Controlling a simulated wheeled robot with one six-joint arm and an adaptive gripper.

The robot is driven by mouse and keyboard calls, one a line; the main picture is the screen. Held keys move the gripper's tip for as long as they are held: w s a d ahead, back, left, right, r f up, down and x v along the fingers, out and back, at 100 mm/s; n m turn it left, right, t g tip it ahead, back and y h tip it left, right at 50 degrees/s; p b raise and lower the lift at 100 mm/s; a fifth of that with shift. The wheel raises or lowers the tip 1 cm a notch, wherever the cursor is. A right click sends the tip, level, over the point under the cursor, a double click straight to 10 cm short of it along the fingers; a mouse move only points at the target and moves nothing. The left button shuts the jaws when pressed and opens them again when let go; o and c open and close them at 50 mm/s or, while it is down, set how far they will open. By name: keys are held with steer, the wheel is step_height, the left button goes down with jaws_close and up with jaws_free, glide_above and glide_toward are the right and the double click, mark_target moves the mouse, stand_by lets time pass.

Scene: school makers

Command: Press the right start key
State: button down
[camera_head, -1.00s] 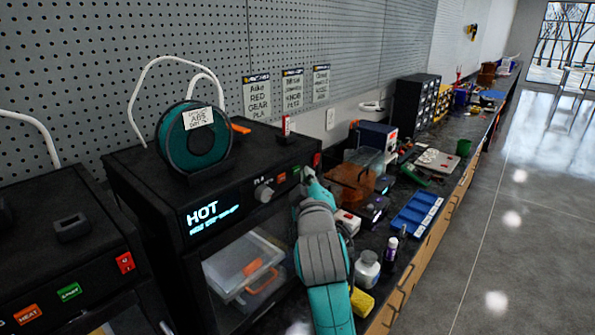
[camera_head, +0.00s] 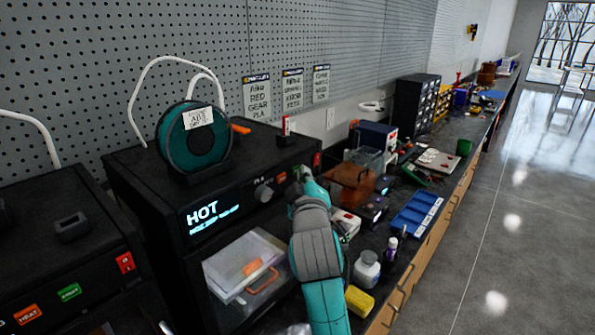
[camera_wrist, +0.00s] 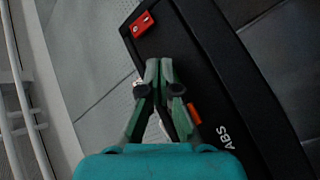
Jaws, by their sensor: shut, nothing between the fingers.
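The right printer (camera_head: 150,200) has a lit HOT display (camera_head: 207,213), a grey knob (camera_head: 263,193) and a row of keys along its front panel. Its orange key (camera_head: 281,178) shows left of my gripper, and also in the wrist view (camera_wrist: 194,113). Its red switch (camera_head: 317,159) is beyond my gripper and also shows in the wrist view (camera_wrist: 143,24). My gripper (camera_head: 303,172) is shut and empty at the panel between these two. In the wrist view its fingertips (camera_wrist: 160,64) lie over the black panel. The right start key is mostly hidden behind the fingers; contact cannot be told.
The left printer (camera_head: 60,240) has its own green start key (camera_head: 70,292). A spool (camera_head: 195,140) sits on the right printer. The floor is clear.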

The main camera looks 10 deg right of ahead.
stand_by(0.3)
steer(key=shift+s+d, duration=0.3)
steer(key=shift+s, duration=0.1)
steer(key=s+d, duration=0.3)
steer(key=s, duration=0.2)
steer(key=shift+d, duration=0.3)
stand_by(0.3)
steer(key=shift+f, duration=0.1)
stand_by(0.4)
